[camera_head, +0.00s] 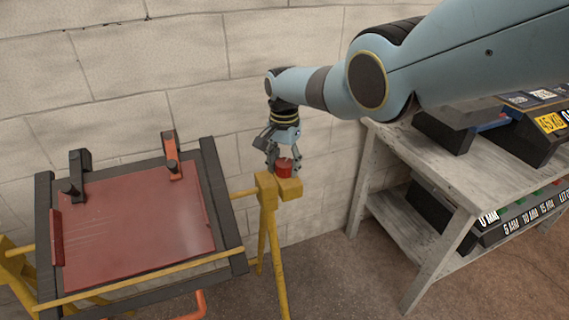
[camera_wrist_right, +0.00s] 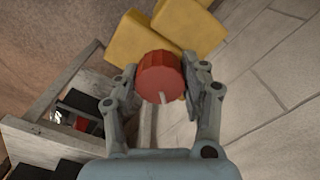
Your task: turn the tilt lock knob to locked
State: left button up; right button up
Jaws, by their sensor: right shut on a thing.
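The tilt lock knob (camera_head: 284,168) is a small red cylinder on the yellow block (camera_head: 290,188) at the top of the stand's right post. My right gripper (camera_head: 284,162) comes down on it from above. In the right wrist view the red knob (camera_wrist_right: 160,77) sits between the two fingers of my right gripper (camera_wrist_right: 163,80), which are shut on its sides. A pale line marks the knob's rim, pointing toward the gripper's palm. The locked mark cannot be made out. My left gripper is not in view.
Left of the knob is a yellow stand with a tilted dark frame (camera_head: 43,215) holding a reddish panel (camera_head: 135,225), with a black clamp (camera_head: 76,172) and an orange clamp (camera_head: 171,155). A grey shelf table (camera_head: 440,175) with bins stands right. A block wall is close behind.

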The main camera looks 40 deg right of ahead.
aim_at(284, 163)
jog(key=m, duration=0.4)
jog(key=shift+w+r+m, duration=0.1)
jog(key=shift+m, duration=2.1)
jog(key=o, duration=1.2)
notch_tip(284, 163, up, 12)
jog(key=shift+f, duration=0.1)
